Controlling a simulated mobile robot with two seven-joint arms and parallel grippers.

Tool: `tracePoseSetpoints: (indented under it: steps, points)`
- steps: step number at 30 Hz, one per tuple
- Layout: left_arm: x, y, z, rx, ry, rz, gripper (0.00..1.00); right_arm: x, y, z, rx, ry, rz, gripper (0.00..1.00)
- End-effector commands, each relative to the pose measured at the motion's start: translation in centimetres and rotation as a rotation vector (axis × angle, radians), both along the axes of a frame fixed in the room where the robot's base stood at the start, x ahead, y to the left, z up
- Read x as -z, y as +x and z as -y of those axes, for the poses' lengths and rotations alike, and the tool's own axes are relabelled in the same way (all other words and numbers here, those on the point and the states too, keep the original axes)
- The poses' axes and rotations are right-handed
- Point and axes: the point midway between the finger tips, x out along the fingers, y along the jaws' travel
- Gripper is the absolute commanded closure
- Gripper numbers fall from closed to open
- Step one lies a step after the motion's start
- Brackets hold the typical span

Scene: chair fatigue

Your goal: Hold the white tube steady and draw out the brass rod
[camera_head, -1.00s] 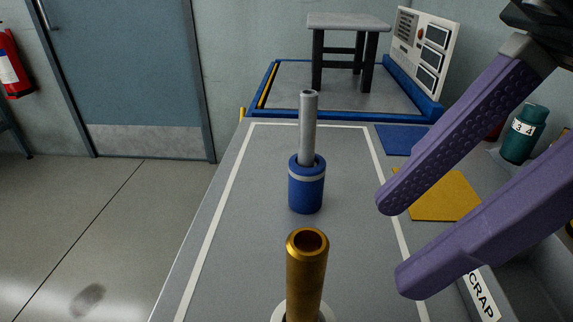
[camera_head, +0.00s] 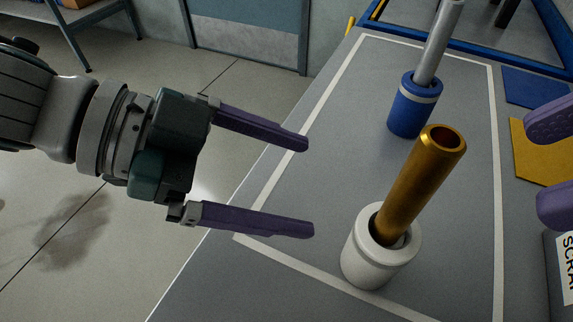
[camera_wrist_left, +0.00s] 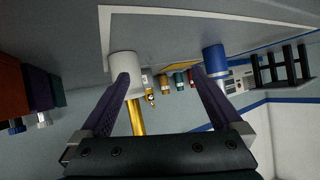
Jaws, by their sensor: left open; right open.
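The white tube (camera_head: 362,262) stands upright on the grey table in the head view. The brass rod (camera_head: 418,185) is in the tube's mouth, leaning up and right, with its hollow end on top. My left gripper (camera_head: 308,188) is open and empty, left of the tube and rod, its fingers pointing towards them. In the left wrist view, upside down, the white tube (camera_wrist_left: 124,66) and brass rod (camera_wrist_left: 138,118) show partly behind one finger. My right gripper (camera_head: 535,165) is open at the right edge, right of the rod, mostly out of frame.
A blue tube (camera_head: 410,112) holding a grey rod (camera_head: 438,45) stands behind the brass rod. A yellow mat (camera_head: 535,150) and a blue mat (camera_head: 535,88) lie at the right. A bin labelled SCRAP (camera_head: 568,262) is at lower right. The table's left side is clear.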

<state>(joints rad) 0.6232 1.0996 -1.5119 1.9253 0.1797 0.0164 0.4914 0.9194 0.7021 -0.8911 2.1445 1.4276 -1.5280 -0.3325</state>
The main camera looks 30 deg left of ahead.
Motion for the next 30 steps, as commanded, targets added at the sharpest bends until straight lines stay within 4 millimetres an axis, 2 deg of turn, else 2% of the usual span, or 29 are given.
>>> tracePoseSetpoints:
  steps: [4, 9, 17, 30]
  points:
    - [-1.1, -2.9, 0.8, 0.100, -0.112, -0.039, 0.01, 0.0, 0.0, 0.0, 0.000, 0.000, 0.000, 0.50]
    - [-1.8, -4.4, 1.1, 0.144, -0.174, -0.061, 0.01, 0.0, 0.0, 0.0, 0.000, 0.000, 0.000, 0.50]
    - [-1.6, -4.3, 2.1, 0.151, -0.181, -0.061, 0.01, 0.0, 0.0, 0.0, 0.000, 0.000, 0.000, 0.50]
    - [1.2, -2.2, 8.6, 0.150, -0.181, -0.061, 0.01, 0.0, 0.0, 0.0, 0.000, 0.000, 0.000, 0.50]
